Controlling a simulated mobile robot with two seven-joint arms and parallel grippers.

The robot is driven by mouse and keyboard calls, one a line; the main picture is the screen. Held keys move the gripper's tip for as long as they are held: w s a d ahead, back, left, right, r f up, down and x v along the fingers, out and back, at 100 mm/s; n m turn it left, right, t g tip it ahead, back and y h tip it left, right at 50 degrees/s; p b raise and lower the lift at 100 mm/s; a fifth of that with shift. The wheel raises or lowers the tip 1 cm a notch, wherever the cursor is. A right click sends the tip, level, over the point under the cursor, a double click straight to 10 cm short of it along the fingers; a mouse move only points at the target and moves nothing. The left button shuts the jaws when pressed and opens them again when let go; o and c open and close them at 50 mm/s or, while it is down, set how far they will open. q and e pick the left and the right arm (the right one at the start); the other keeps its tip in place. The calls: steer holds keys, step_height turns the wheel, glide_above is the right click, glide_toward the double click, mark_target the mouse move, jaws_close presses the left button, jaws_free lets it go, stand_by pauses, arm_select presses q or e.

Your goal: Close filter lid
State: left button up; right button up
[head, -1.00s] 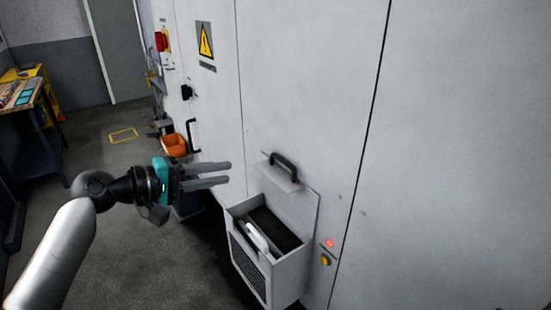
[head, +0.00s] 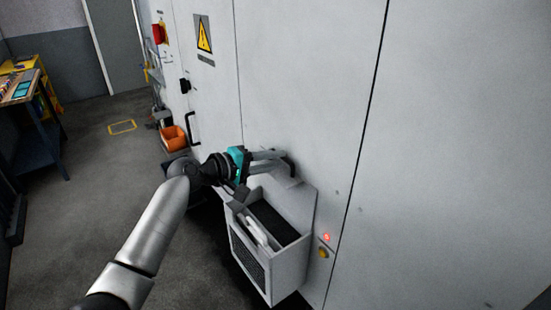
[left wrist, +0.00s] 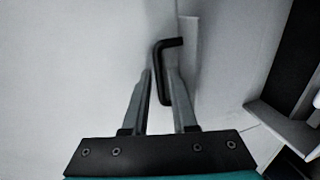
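The filter box (head: 288,262) is a pale housing on the machine wall, with a grille on its side and its top open. Its lid (head: 305,197) stands raised against the wall, partly hidden behind my left gripper. The lid's black handle (head: 290,166) shows just past the fingertips, and also in the left wrist view (left wrist: 173,42). My left gripper (head: 268,160) is open, with part of the handle between its fingers (left wrist: 160,80); the handle lies nearer the right finger there. Inside the box are a dark filter (head: 274,222) and a white handle (head: 257,232). My right gripper is out of view.
A red light (head: 326,237) and a yellow button (head: 323,253) sit on the wall right of the box. An orange bin (head: 173,138) stands on the floor behind. A workbench (head: 30,105) is at the left. The floor between is clear.

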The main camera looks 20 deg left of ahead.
arm_select(q)
steer(key=shift+w+d, duration=0.15)
steer(key=shift+w, duration=0.1)
steer(key=shift+c, duration=0.3)
jaws_close()
stand_by(1.0)
